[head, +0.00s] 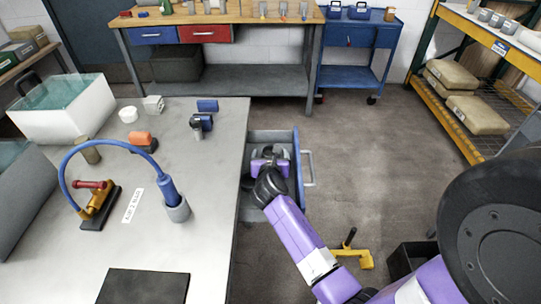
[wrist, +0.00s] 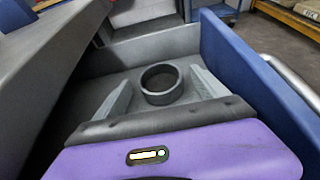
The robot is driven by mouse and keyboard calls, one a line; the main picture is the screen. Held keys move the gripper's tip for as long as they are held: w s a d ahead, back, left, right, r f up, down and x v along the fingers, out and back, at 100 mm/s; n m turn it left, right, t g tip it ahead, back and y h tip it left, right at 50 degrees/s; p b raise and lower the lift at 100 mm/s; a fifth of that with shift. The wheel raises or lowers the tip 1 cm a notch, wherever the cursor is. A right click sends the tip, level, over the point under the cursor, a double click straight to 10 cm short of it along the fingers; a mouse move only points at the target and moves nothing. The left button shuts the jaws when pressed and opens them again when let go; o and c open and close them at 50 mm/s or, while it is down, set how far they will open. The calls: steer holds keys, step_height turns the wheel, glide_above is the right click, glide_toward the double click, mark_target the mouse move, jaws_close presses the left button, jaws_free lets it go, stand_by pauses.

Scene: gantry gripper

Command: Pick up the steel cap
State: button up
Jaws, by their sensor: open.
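A dark grey, round, hollow piece that looks like the steel cap (wrist: 161,98) stands on the floor of the open drawer (wrist: 190,42), its opening facing up. In the wrist view it lies between the two pale fingers of my gripper (wrist: 161,88), with a gap on both sides. My gripper is open and empty, pointing down into the drawer. In the head view my gripper (head: 269,154) is over the drawer (head: 303,180), and I cannot clearly make out the cap there.
The drawer's blue front and handle (head: 308,168) are at right; the grey table (head: 215,215) is close on the left. A blue hose (head: 105,143), a gold-and-red tool (head: 97,204) and a white bin (head: 82,112) are on the table. A yellow-footed stand (head: 350,255) is on the floor.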

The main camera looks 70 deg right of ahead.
steer(key=shift+d, duration=0.15)
steer(key=c, duration=1.6)
step_height(320, 180, up, 20)
steer(key=p, duration=0.3)
